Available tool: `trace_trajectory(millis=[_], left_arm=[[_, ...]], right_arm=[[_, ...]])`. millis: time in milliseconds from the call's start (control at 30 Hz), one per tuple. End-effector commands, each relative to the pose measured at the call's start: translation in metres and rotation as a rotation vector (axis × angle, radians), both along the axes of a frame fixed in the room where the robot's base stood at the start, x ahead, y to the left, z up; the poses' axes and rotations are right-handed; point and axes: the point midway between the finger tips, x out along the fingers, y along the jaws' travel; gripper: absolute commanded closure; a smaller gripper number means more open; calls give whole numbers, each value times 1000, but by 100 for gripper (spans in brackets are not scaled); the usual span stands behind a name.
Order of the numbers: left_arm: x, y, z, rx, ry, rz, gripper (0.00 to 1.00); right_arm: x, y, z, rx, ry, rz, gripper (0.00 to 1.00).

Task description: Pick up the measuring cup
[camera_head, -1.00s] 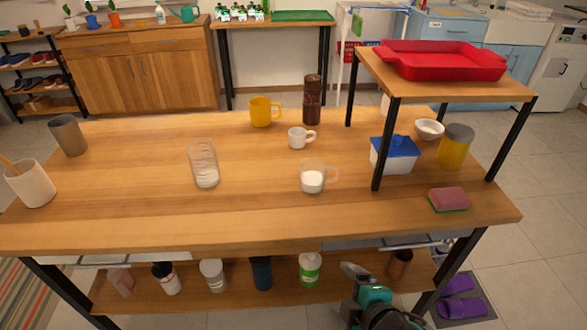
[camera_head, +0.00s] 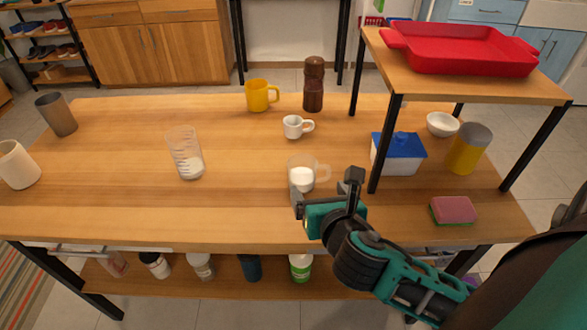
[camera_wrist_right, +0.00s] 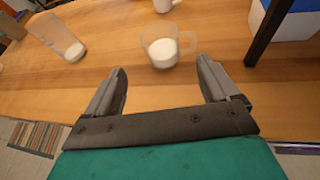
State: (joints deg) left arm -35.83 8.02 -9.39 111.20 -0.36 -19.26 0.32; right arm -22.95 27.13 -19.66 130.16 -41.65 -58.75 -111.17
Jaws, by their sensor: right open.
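A clear cup with a side handle (camera_head: 301,178) stands upright on the wooden table (camera_head: 120,220), with white contents inside. It also shows in the wrist view (camera_wrist_right: 161,50), ahead of my fingers, with its handle to the right. A taller clear container with graduation marks (camera_head: 185,153) stands to its left, also holding some white contents. My right gripper (camera_head: 325,188) is open and empty, just on the near side of the handled cup. In the wrist view its two fingers (camera_wrist_right: 161,82) are spread, with the cup beyond the gap between them. My left gripper is not in view.
A small white mug (camera_head: 293,127), a yellow mug (camera_head: 259,96) and a brown grinder (camera_head: 314,84) stand behind the cup. A raised shelf with a red tray (camera_head: 455,60) is at right, over a blue-lidded box (camera_head: 398,155). A sponge (camera_head: 453,209) lies at right.

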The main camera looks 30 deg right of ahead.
Motion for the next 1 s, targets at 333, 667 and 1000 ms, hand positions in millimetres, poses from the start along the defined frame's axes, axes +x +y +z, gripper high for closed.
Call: trace_trajectory(millis=[333,667,1000], left_arm=[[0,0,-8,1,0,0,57],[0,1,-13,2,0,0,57],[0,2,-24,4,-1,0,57]], right_arm=[[42,-16,-17,-26,0,2,12],[71,-26,-32,-24,3,3,12],[108,-37,-54,-22,2,3,12]])
